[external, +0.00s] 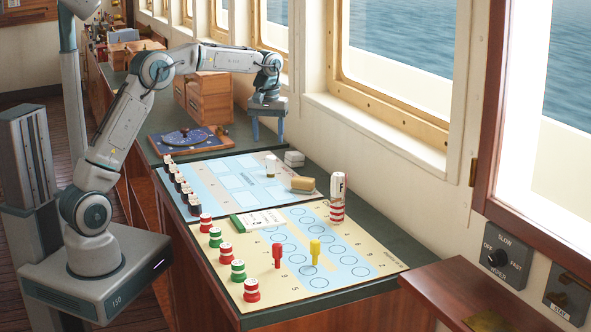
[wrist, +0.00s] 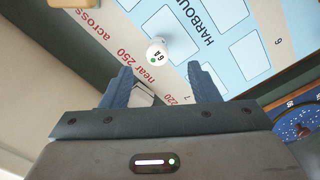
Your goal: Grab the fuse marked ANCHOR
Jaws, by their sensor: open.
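I cannot read the word ANCHOR on anything in either view. A small white cylinder (external: 270,166), possibly a fuse, stands upright on the blue chart. In the wrist view the white cylinder (wrist: 157,50) shows a green dot and "6 A" on its top. My gripper (external: 269,136) is open and empty, pointing down above the far right part of the chart. In the wrist view my gripper (wrist: 159,70) has its fingers spread, with the cylinder just beyond the fingertips. White blocks (external: 294,159) lie beside the chart; one white block (wrist: 143,96) shows partly between the fingers.
A tan block (external: 303,184) lies on the chart, near a tall white-and-red cylinder (external: 338,190). Several black-and-white pieces (external: 180,186) line the chart's left edge. The yellow chart (external: 295,285) holds red, green and yellow pieces. Wooden drawers (external: 208,98) and the window wall border the counter.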

